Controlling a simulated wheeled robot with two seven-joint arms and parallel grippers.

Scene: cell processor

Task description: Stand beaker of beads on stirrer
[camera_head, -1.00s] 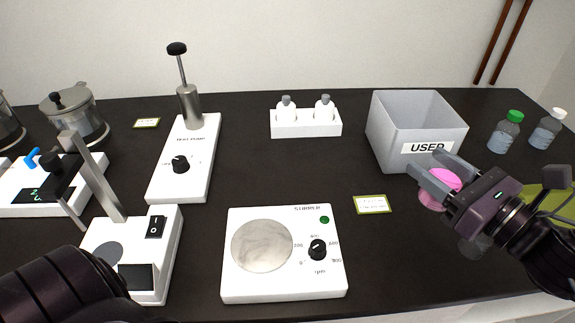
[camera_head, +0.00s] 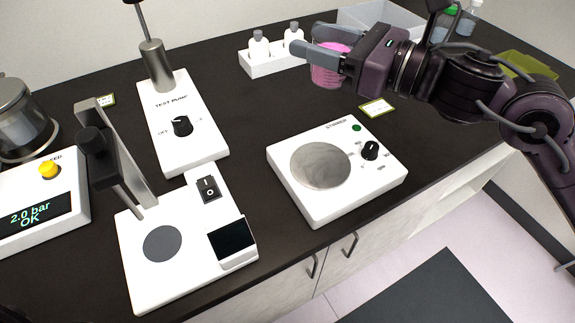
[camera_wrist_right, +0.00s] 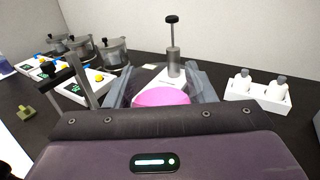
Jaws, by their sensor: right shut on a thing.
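The stirrer (camera_head: 320,201) is a white box with a round grey plate (camera_head: 320,165), a black knob and a green light. Its plate is bare. My right gripper (camera_head: 320,56) is shut on a clear beaker with pink contents (camera_head: 328,72) and holds it up behind the stirrer, near the white bottle rack. In the right wrist view the beaker (camera_wrist_right: 163,97) sits between the two fingers, its pink contents visible and its lower part hidden by the gripper body. My left gripper is not in view.
A test pump (camera_head: 184,132) and a device with a tall post (camera_head: 188,240) stand left of the stirrer. A white rack (camera_head: 277,59) with two bottles and a grey bin (camera_head: 380,18) are behind. A small label card (camera_head: 377,108) lies behind the stirrer.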

